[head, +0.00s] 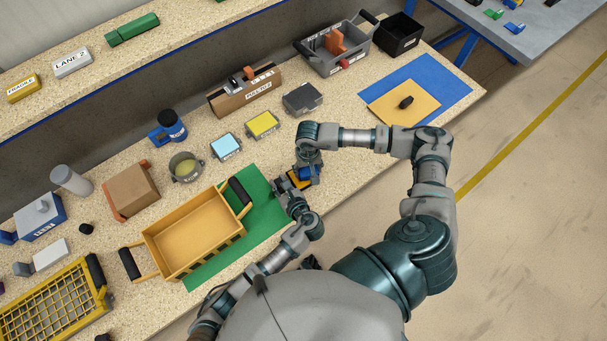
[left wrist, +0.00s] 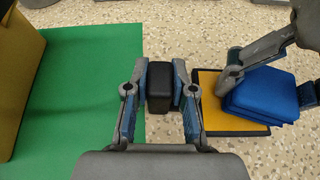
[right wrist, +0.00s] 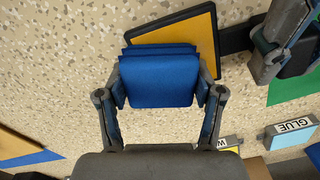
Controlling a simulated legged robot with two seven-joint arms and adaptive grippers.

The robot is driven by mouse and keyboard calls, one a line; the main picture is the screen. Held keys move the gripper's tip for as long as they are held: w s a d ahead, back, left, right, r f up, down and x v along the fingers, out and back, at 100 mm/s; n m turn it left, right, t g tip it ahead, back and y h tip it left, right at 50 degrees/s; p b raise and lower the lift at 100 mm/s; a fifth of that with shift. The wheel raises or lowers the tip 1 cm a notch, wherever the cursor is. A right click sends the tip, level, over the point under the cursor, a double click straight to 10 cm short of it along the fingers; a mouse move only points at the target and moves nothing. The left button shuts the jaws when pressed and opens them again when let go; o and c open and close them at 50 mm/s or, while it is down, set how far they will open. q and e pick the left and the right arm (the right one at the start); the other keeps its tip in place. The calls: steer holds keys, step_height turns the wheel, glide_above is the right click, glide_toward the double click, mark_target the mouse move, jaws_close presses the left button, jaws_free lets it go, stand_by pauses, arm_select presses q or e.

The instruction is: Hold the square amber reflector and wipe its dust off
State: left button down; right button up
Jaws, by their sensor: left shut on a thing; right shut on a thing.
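The square amber reflector (head: 293,182) has a black frame and a black grip. My left gripper (left wrist: 159,90) is shut on the black grip (left wrist: 159,76), with the amber face (left wrist: 208,84) to its right. My right gripper (right wrist: 160,95) is shut on a folded blue cloth (right wrist: 158,78), which also shows in the left wrist view (left wrist: 258,95). The cloth overlaps part of the amber face and hides it; I cannot tell whether they touch. The visible amber looks plain, and I make out no dust.
A yellow tray (head: 168,236) stands on a green mat (head: 262,215) left of my left gripper. A grey box (head: 302,98), yellow block (head: 262,124) and light blue block (head: 225,146) lie behind. An orange sheet (head: 385,100) on a blue mat (head: 450,92) lies right.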

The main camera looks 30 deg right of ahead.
arm_select(q)
steer(key=shift+f, duration=0.15)
arm_select(e)
steer(key=shift+d+r, duration=0.1)
steer(key=shift+d, duration=0.8)
steer(key=shift+a, duration=0.1)
steer(key=shift+a, duration=1.55)
